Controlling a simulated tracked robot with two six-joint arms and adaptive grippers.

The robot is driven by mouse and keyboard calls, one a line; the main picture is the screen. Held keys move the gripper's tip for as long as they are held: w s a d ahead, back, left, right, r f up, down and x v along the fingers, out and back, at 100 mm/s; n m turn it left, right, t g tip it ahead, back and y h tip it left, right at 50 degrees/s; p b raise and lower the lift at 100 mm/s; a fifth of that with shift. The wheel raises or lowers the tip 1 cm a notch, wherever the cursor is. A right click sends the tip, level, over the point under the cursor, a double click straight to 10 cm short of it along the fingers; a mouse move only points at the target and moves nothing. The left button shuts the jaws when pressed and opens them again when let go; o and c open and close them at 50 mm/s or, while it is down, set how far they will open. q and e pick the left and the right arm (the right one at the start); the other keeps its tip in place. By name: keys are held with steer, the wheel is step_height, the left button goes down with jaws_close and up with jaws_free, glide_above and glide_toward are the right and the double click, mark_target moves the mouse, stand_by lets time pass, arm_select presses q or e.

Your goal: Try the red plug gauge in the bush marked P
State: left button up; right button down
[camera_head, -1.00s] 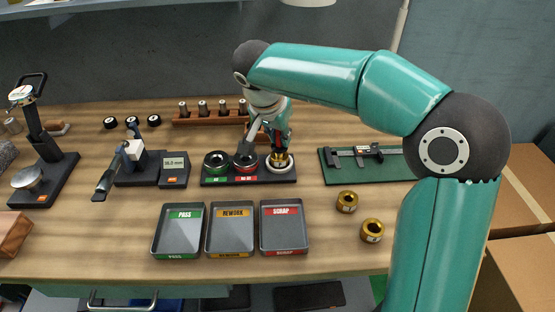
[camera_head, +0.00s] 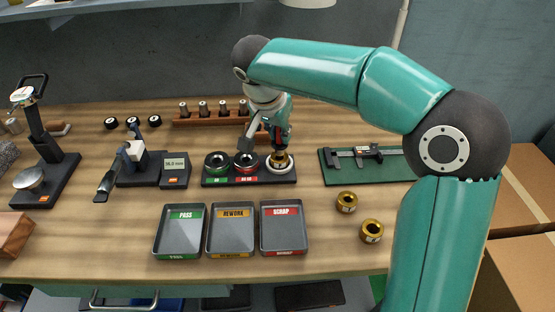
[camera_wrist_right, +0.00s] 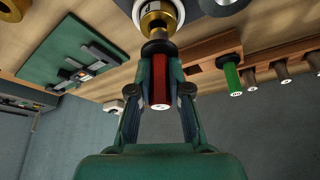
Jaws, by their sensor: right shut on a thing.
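The red plug gauge (camera_wrist_right: 160,84) shows in the right wrist view, held between the fingers of my right gripper (camera_wrist_right: 160,72). Its dark collar points at a brass bush (camera_wrist_right: 153,28). In the head view that bush (camera_head: 280,161) sits in the white ring nest at the right end of a black block (camera_head: 217,182). My right gripper (camera_head: 277,138) is right above it. I cannot tell whether the gauge's tip is inside the bore. My left gripper is not in view.
Two more brass bushes (camera_head: 347,202) (camera_head: 371,231) stand at the right front, their marks too small to read. Pass (camera_head: 160,232), rework (camera_head: 211,235) and scrap (camera_head: 305,232) trays lie in front. A wooden rack (camera_head: 190,122) stands behind; a caliper mat (camera_head: 330,171) lies right.

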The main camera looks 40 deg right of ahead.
steer(key=shift+f+b, duration=0.6)
steer(key=shift+b, duration=0.05)
stand_by(1.9)
steer(key=shift+s+a+f, duration=0.15)
steer(key=shift+s+f, duration=0.05)
steer(key=shift+f, duration=0.1)
stand_by(1.2)
steer(key=shift+w+r+p, duration=0.15)
steer(key=shift+r+p, duration=0.2)
steer(key=shift+r, duration=0.55)
stand_by(0.5)
steer(key=shift+f+b, duration=0.75)
stand_by(1.9)
